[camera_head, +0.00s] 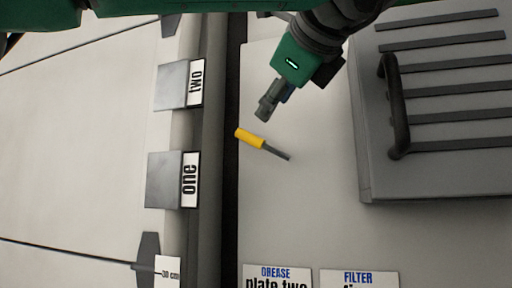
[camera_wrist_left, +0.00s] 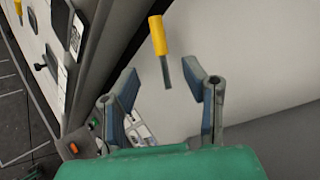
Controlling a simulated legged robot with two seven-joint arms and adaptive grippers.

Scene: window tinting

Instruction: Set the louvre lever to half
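A lever with a yellow grip (camera_head: 250,138) and a thin grey rod sticks out over the pale panel, slanting down to the right in the head view. I take it for the louvre lever; no half mark is readable near it. In the left wrist view its yellow grip (camera_wrist_left: 157,35) is up and its rod points down between the finger lines. My left gripper (camera_head: 268,108) is just above and right of the yellow grip in the head view, apart from it. In the left wrist view the left gripper's fingers (camera_wrist_left: 164,84) are spread and hold nothing. My right gripper is not seen.
A slatted grey box (camera_head: 440,165) with a black bar handle (camera_head: 395,105) stands at right. Blocks labelled "two" (camera_head: 172,84) and "one" (camera_head: 164,181) line the left edge. GREASE (camera_head: 277,277) and FILTER (camera_head: 358,279) plates sit below.

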